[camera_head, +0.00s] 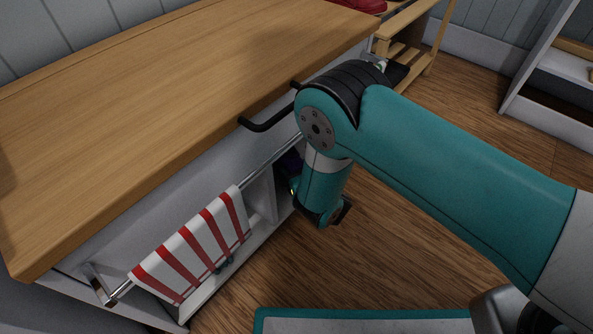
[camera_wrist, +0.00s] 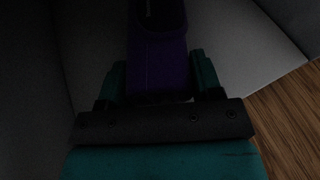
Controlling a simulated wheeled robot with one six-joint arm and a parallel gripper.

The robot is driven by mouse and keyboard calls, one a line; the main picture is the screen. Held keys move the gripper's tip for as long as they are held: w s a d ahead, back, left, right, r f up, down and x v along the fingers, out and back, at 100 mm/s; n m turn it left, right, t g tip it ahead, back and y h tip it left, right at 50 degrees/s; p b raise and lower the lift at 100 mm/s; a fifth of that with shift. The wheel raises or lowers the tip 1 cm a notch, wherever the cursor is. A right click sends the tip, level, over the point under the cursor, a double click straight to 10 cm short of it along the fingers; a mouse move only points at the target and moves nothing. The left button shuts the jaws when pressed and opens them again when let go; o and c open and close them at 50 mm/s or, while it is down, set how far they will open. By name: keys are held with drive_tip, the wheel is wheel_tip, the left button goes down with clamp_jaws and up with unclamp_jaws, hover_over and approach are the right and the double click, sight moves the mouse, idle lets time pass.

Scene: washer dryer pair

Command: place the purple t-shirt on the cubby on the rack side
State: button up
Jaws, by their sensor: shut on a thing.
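The purple t-shirt (camera_wrist: 160,65) is between the two fingers of my gripper (camera_wrist: 157,78) in the wrist view, dark and folded into a narrow block. My gripper is shut on it. In the head view only a small dark purple patch (camera_head: 291,160) shows beside my wrist; my arm hides the rest. My gripper is at the open front of the cabinet, under the counter edge. In the wrist view grey panels (camera_wrist: 235,45) surround the shirt. Whether the shirt touches them I cannot tell.
A red-and-white striped towel (camera_head: 197,243) hangs on a metal rail left of my gripper. A black handle (camera_head: 267,122) sticks out below the wooden countertop (camera_head: 170,95). A wooden rack (camera_head: 412,40) stands at the back. The wooden floor (camera_head: 400,225) right of the cabinet is clear.

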drive_tip(key=shift+f, duration=0.1)
drive_tip(key=o, duration=1)
